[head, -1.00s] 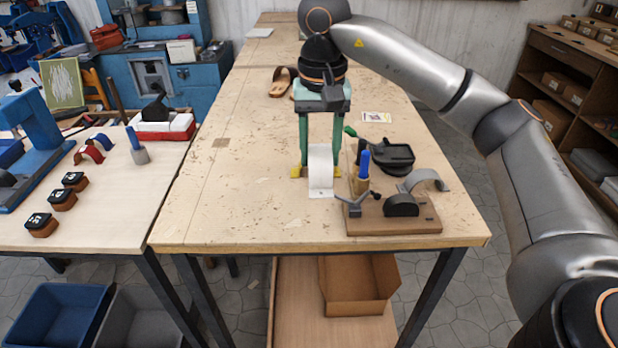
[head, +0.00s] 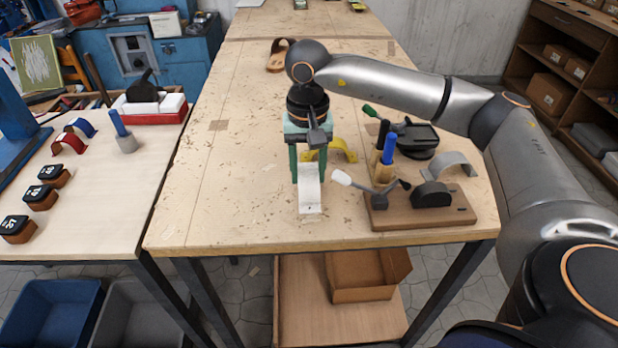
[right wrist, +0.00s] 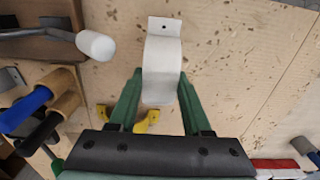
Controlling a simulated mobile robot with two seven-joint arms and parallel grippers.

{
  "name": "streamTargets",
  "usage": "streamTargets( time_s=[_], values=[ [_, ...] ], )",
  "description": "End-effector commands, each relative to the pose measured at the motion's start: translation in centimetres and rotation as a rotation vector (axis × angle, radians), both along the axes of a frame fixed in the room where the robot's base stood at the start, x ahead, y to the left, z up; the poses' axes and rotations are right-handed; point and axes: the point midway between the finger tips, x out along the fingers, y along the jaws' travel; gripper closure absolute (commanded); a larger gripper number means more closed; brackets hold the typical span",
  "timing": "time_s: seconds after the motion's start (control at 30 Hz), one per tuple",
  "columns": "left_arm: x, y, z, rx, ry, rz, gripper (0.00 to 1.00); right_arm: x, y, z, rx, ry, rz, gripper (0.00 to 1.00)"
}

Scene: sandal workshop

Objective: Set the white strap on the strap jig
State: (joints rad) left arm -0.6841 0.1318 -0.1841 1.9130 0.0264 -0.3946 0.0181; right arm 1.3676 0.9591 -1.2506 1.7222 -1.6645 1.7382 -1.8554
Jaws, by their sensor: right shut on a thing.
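The white strap (head: 309,198) is between the green fingers of my right gripper (head: 308,172), which is shut on it. In the right wrist view the white strap (right wrist: 163,62) curves between the fingers (right wrist: 158,100), its flat tab with a small hole pointing away. The head view does not clearly show how high it is above the table. The strap jig (head: 455,211) is a brown board with a dark half-round form (head: 432,194) and a white-tipped lever (head: 342,177). It lies to the right of the gripper. No strap shows on the dark form. My left gripper is not in view.
A grey arched strap (head: 450,163) and blue- and black-handled tools (head: 388,150) stand by the jig. A black device (head: 418,138) sits behind. The table's left part (head: 215,195) is clear.

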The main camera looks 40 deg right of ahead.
Motion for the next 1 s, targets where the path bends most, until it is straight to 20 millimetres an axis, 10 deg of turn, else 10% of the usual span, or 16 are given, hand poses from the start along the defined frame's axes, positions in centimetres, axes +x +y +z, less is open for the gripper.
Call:
streamTargets(
  time_s=[0.57,0.6,1.0],
  values=[
    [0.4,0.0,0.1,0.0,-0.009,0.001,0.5,0.0,0.0,-3.2,0.001,0.001,-0.001,1.0],
    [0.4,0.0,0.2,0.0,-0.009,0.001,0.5,0.0,0.0,-3.1,0.0,0.0,-0.001,0.49],
    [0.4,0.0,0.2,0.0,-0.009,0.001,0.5,0.0,0.0,-3.0,0.001,0.001,0.0,0.21]
  ],
)
